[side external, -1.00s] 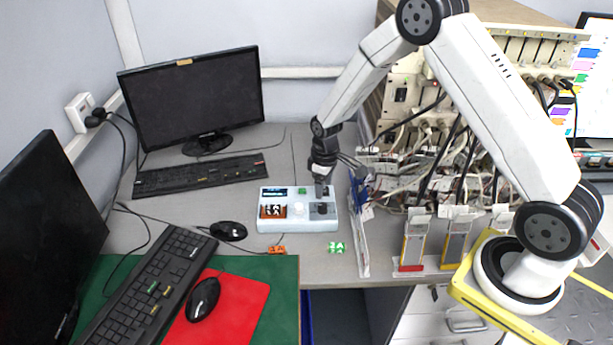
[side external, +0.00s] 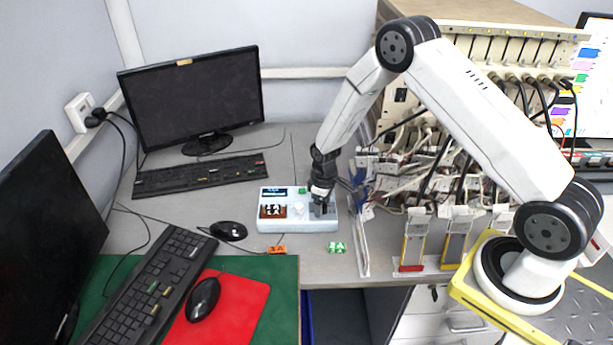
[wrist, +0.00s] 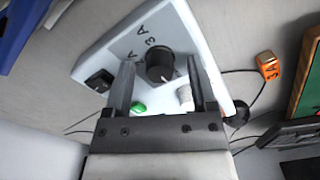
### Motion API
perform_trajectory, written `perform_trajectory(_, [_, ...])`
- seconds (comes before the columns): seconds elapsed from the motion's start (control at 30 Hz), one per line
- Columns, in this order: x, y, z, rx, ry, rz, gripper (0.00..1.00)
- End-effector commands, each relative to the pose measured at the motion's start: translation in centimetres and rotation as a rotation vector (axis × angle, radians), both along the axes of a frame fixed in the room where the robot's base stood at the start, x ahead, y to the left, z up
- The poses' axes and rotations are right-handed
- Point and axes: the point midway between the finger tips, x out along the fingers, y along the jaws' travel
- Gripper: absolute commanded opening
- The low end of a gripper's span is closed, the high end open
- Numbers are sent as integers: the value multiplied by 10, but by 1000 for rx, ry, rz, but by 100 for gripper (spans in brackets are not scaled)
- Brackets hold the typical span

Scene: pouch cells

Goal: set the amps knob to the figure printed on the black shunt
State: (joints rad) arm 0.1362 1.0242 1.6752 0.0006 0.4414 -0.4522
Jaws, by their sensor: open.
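The meter box (side external: 284,225) is pale blue and lies on the grey desk. Its black amps knob (wrist: 158,62) stands up from the face, with "3A" printed beyond it and another mark partly hidden. A white pointer line shows on the knob's lower right in the wrist view. My gripper (side external: 322,203) is low over the box's right part; in the wrist view its open fingers (wrist: 160,75) lie on either side of the knob, contact unclear. An orange block (side external: 277,250) marked "3A" (wrist: 268,66) lies in front. I cannot make out a black shunt.
A white knob (side external: 299,208) and green button (wrist: 138,107) are on the box. A clear upright panel (side external: 361,240) and wiring stand close on the right. A mouse (side external: 228,231) lies on the left.

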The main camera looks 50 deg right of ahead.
Motion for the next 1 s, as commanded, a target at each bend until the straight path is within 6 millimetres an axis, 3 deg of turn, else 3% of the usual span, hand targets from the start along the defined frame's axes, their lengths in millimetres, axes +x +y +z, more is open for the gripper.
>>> perform_trajectory(0.1, [0, 0, 0, 0, 0, 0, 73])
perform_trajectory(0.33, [0, 0, 0, 0, 0, 0, 0])
perform_trajectory(0.73, [0, 0, 0, 0, 1, -32, 0])
perform_trajectory(1.0, [0, 0, 0, 0, 2, -156, 0])
